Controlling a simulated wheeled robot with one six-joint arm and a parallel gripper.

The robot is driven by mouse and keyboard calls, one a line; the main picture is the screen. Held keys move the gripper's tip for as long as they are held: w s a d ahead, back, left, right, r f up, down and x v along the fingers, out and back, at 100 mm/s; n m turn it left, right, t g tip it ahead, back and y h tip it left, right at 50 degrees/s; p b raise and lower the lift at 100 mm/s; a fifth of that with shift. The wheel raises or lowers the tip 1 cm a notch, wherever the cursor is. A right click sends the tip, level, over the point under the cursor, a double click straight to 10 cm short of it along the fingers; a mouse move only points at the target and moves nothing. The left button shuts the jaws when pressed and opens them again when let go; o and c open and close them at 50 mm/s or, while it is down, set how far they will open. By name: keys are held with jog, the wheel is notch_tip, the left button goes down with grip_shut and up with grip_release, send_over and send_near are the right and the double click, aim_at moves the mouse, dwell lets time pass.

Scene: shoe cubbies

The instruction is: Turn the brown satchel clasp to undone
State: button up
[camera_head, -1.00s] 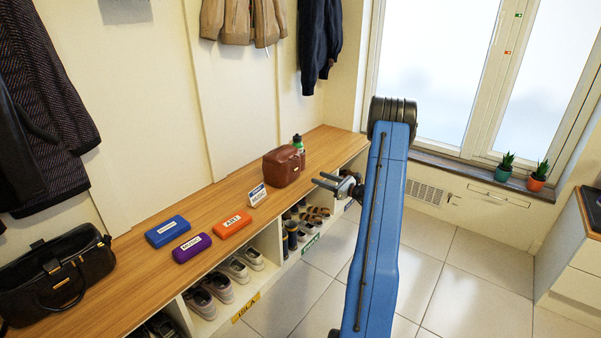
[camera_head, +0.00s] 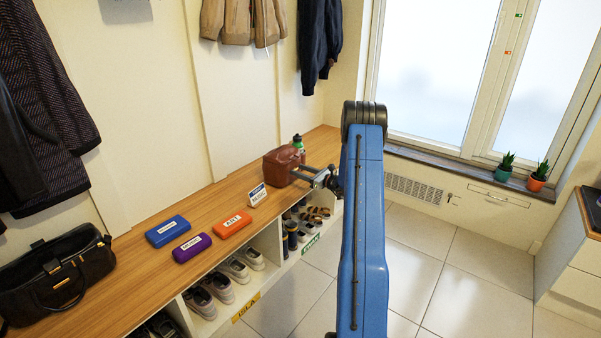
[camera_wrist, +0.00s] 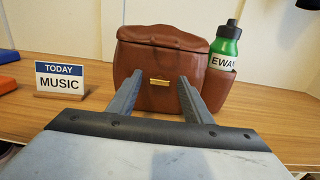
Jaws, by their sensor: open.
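The brown satchel (camera_head: 280,168) stands upright on the wooden bench top, and it fills the middle of the wrist view (camera_wrist: 150,62). Its small brass clasp (camera_wrist: 159,82) sits on the front face below the flap, lying wide and flat across. My gripper (camera_head: 297,172) is at the satchel's front right in the head view. In the wrist view my gripper (camera_wrist: 157,80) is open, with one finger on each side of the clasp and nothing held between them. Whether the fingertips touch the leather I cannot tell. The clasp is too small to make out in the head view.
A green bottle (camera_wrist: 226,45) labelled EWAN sits in the satchel's right side pocket. A TODAY MUSIC sign (camera_wrist: 60,78) stands to the left. Orange (camera_head: 232,224), purple (camera_head: 192,247) and blue (camera_head: 167,230) cases and a black bag (camera_head: 60,275) lie along the bench (camera_head: 140,270). Shoes fill the cubbies below.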

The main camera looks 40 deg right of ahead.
jog(key=shift+c, duration=0.6)
jog(key=c, duration=0.9)
jog(key=shift+c, duration=0.2)
jog(key=n, duration=0.4)
jog(key=shift+a+n, duration=0.1)
jog(key=shift+n, duration=0.2)
jog(key=n, duration=0.4)
jog(key=shift+f+n, duration=0.1)
jog(key=shift+n, duration=0.2)
jog(key=n, duration=0.4)
jog(key=shift+s+a+f+n, duration=0.1)
jog(key=shift+n, duration=0.2)
jog(key=shift+f+n, duration=0.1)
jog(key=shift+n, duration=2)
